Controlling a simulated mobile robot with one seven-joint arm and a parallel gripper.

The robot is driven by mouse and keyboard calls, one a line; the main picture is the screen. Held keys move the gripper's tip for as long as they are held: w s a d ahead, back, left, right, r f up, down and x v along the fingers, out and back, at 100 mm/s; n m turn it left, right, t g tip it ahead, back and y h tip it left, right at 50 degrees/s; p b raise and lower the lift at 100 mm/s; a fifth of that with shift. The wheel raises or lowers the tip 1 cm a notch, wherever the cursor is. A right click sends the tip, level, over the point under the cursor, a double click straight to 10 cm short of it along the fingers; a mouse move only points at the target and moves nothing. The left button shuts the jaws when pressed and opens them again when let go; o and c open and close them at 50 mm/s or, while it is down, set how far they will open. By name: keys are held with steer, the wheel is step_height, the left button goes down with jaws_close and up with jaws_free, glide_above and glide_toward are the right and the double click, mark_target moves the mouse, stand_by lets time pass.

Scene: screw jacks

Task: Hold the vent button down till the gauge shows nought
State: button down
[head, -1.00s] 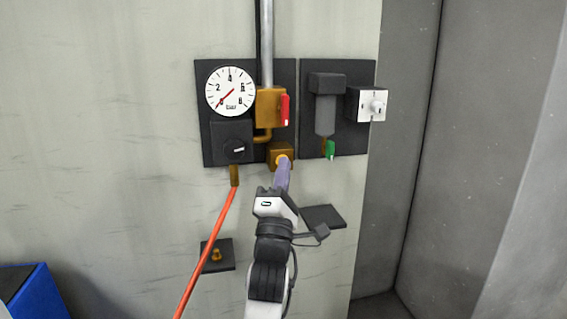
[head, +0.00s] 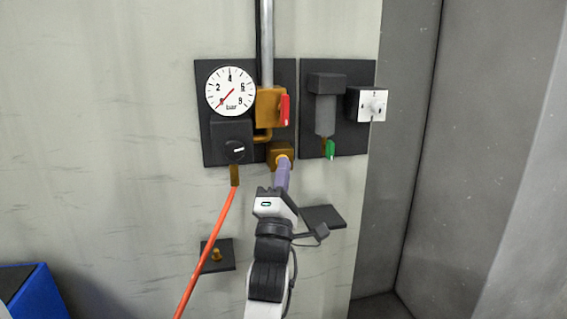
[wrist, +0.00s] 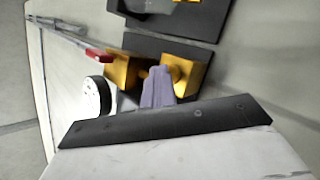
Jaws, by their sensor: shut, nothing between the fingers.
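The round white gauge (head: 230,91) hangs at the upper left of the dark wall panel. Its red needle points to the lower left, at or very near the 0 mark. The vent button (head: 282,158) is a small yellow-orange piece on the front of a brass block (head: 273,148) at the panel's lower right. My gripper (head: 284,163) is shut and empty, its purple fingertips at the button and seemingly touching it. They cover part of the button. In the wrist view the fingers (wrist: 158,86) reach up to the brass block (wrist: 188,74); the contact point is hidden.
A brass valve (head: 268,108) with a red handle (head: 285,109) sits above. A black knob (head: 235,150) and an orange hose (head: 206,252) are at left. A second panel at right carries a grey cylinder (head: 325,107), a green handle (head: 330,150) and a white box (head: 372,105).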

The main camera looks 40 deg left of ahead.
steer(key=shift+s+d, duration=0.6)
steer(key=shift+d, duration=0.05)
steer(key=s+d, duration=0.3)
steer(key=shift+s+d, duration=0.15)
steer(key=shift+d, duration=0.25)
stand_by(0.7)
